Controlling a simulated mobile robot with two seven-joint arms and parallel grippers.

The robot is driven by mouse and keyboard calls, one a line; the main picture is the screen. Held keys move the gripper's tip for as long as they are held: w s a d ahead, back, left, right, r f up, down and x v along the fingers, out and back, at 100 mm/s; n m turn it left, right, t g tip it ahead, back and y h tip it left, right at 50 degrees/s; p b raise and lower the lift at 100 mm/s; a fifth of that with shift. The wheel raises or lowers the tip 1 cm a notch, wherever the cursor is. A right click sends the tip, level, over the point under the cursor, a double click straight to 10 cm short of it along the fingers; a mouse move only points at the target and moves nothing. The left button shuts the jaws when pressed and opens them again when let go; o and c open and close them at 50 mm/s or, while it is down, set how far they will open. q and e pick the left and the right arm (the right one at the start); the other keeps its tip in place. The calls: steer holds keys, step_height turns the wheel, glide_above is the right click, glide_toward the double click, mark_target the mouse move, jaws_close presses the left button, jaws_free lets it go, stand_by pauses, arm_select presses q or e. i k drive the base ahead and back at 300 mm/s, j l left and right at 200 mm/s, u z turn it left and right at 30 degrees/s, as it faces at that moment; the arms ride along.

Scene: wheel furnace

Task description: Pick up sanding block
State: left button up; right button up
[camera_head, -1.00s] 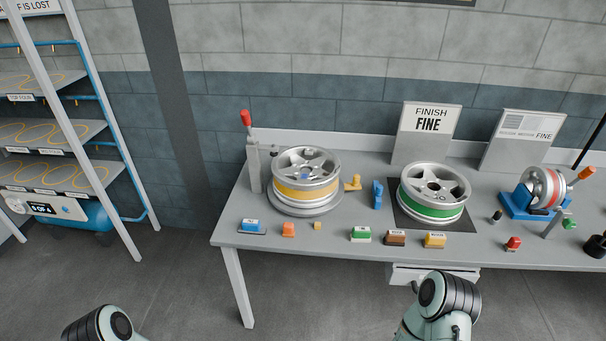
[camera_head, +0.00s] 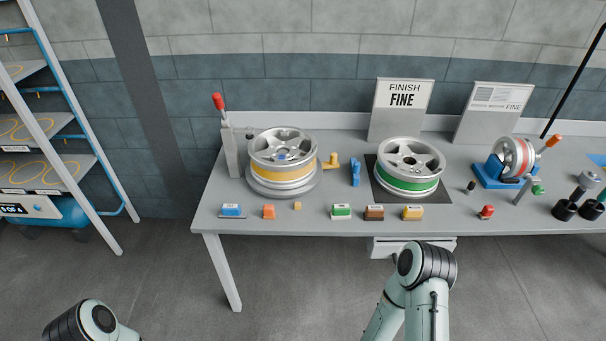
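Several small blocks lie in a row along the front of the grey workbench (camera_head: 300,222). They are a blue block (camera_head: 231,210) on a dark base, an orange block (camera_head: 269,212), a tiny yellow-orange cube (camera_head: 297,206), a green block (camera_head: 341,211), a brown block (camera_head: 374,212) and a yellow block (camera_head: 413,212). Some have white label tops, too small to read. I cannot tell which is the named sanding block. Both my arms show only links at the bottom edge, apart from the blocks. Neither gripper is in view.
A yellow-banded wheel (camera_head: 283,158) and a green-banded wheel (camera_head: 409,167) stand behind the blocks. A red-knobbed lever (camera_head: 219,103) rises at the bench's left end. A "FINISH FINE" sign (camera_head: 402,108) stands behind. A shelf rack (camera_head: 60,150) is at left, with open floor between.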

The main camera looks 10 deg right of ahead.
mark_target(339, 211)
steer(key=i+j, duration=0.25)
steer(key=i, duration=0.15)
steer(key=i+j, duration=0.25)
steer(key=i+z, duration=0.15)
steer(key=z, duration=0.3)
steer(key=i+j+z, duration=0.1)
steer(key=z, duration=0.35)
steer(key=i+j+z, duration=0.1)
steer(key=z, duration=0.35)
steer(key=j, duration=0.1)
